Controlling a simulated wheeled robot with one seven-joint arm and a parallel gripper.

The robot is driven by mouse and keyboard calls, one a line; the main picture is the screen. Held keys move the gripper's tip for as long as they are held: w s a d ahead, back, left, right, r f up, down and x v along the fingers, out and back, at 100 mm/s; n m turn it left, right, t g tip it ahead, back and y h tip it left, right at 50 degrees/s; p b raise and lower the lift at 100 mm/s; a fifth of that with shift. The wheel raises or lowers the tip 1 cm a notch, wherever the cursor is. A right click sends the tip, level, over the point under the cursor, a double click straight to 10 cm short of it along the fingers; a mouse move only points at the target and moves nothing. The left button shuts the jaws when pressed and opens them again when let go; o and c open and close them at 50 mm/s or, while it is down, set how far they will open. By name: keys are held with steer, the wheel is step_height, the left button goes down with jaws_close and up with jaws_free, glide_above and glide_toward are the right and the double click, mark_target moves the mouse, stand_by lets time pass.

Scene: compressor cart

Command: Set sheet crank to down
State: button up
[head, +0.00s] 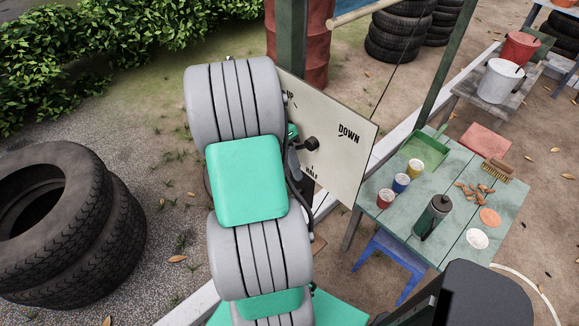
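The sheet crank (311,144) shows as a dark knob on a tilted cream panel (352,165). The panel is lettered UP at the upper left, DOWN at the right and HALF at the bottom. The way the crank points cannot be made out. My grey and teal arm stands in front of the panel's left part and covers some of it. Dark parts of what appears to be my gripper (293,160) show at the arm's right edge, just left of the knob. Its fingers are hidden, so I cannot tell whether it touches the crank.
A green slatted table (385,192) at the right holds paint cups, a dark flask (433,217), a green tray (427,150) and a brush (486,172). A blue stool (398,262) is below it. Stacked tyres (62,225) lie at the left. A red barrel (312,45) stands behind the panel.

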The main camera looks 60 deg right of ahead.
steer(key=shift+a, duration=0.1)
steer(key=p+v, duration=0.3)
steer(key=v, duration=0.5)
steer(key=shift+p, duration=0.3)
